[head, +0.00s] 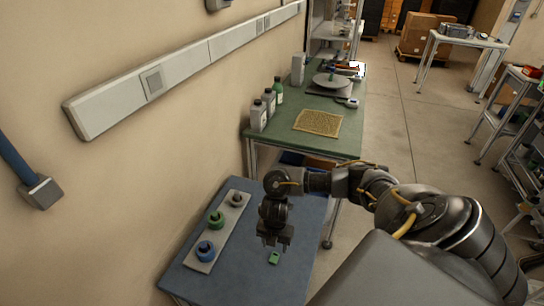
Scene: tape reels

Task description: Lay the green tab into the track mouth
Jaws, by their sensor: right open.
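A small green tab (274,258) lies on the blue table top (236,280), near the table's right side. My right gripper (273,245) points down just above and behind the tab. Its fingers are open, with nothing seen between them; whether they touch the tab is unclear. A pale strip (228,224) on the table's left bears a blue reel (205,250), a green reel (216,219) and a dark grey reel (236,199). I cannot make out the track mouth at this size. My left gripper is out of view.
Behind stands a green-topped bench (350,118) with a yellow mat (318,123), grey bottles (258,116), a green bottle (279,91) and a round scale-like device (331,80). A wall runs along the left. The blue table's front is clear.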

